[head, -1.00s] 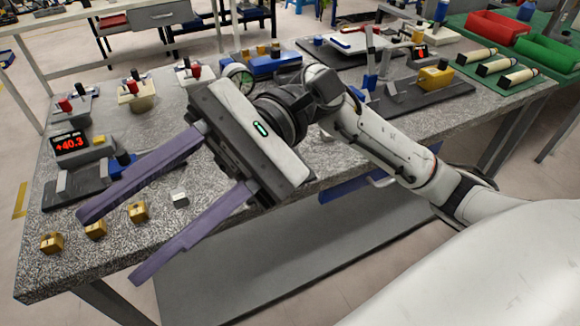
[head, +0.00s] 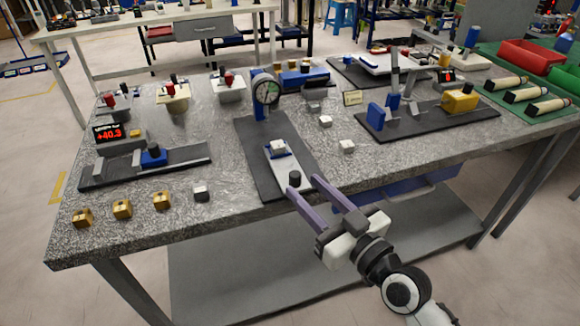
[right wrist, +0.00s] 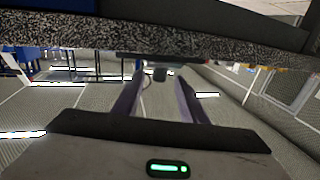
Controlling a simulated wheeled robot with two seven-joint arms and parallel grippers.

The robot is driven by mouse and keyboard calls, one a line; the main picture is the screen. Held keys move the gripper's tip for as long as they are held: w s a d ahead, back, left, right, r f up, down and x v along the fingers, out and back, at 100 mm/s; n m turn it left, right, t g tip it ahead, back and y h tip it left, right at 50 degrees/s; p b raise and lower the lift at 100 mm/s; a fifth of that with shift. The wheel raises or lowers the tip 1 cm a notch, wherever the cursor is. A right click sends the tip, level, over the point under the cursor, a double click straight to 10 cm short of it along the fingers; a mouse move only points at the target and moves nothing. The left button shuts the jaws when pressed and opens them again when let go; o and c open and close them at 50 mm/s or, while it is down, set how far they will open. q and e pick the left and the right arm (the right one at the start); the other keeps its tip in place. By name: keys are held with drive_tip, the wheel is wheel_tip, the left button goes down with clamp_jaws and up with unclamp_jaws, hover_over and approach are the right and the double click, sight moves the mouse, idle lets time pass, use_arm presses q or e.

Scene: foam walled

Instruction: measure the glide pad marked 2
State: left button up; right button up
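My right gripper (head: 303,184) is open at the front edge of the dial gauge stand (head: 250,150). Its purple fingers lie near the black knob (head: 295,179) on the stand's pale slide, and the right wrist view shows a dark knob (right wrist: 160,74) between and beyond the open fingers. A small pale block (head: 278,146) sits in the blue seat of that slide, below the round dial (head: 266,89). Two more pale blocks (head: 325,120) (head: 347,146) lie right of the stand, and a grey one (head: 201,194) lies left. No number can be read on them. My left gripper is out of view.
Several brass blocks (head: 122,209) line the front left edge. A digital readout (head: 107,133) showing +40.3 stands behind a blue-jawed fixture (head: 152,156). Another dark fixture (head: 430,118) with a yellow block stands at right. A small card (head: 353,98) stands behind the loose blocks.

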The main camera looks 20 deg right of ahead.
sight(285, 173)
drive_tip(key=x, duration=0.9)
drive_tip(key=shift+p, duration=0.3)
